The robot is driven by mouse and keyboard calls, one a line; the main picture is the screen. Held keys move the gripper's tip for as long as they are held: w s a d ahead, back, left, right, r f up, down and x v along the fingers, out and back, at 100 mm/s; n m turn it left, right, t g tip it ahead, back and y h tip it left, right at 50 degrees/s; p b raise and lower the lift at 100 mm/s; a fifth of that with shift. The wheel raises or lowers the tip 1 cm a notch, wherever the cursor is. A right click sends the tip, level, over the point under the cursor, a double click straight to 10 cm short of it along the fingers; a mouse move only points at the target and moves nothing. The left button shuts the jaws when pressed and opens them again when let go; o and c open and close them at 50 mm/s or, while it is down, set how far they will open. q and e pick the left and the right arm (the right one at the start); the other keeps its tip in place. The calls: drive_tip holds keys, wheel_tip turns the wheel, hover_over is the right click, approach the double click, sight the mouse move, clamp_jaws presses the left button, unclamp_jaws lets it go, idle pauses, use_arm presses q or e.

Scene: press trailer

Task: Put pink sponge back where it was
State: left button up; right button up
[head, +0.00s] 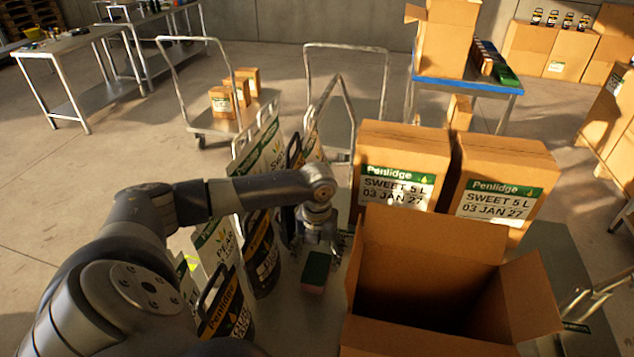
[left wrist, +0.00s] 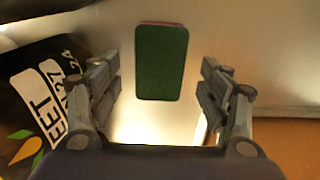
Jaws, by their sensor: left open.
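The sponge (head: 316,272) has a dark green top and a pink lower side. It lies on the metal surface of the cart (head: 295,325), between the dark pouches and the open box. In the left wrist view the sponge (left wrist: 161,62) shows its green face, with a thin pink edge at the top. My left gripper (head: 318,243) is just behind the sponge in the head view, pointing down. In the left wrist view my left gripper (left wrist: 160,95) has its fingers spread to either side of the sponge's line, empty. My right gripper is not in view.
An open cardboard box (head: 430,262) stands close to the right of the sponge. Two closed Penlidge boxes (head: 400,150) stand behind it. Several labelled pouches (head: 262,250) crowd the left side, near my left arm. A blue-topped table (head: 465,84) stands farther back.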

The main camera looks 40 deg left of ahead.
sight(317, 266)
use_arm(q)
wheel_tip(317, 266, up, 7)
drive_tip(key=b, duration=0.1)
drive_tip(key=shift+f, duration=0.1)
idle(0.5)
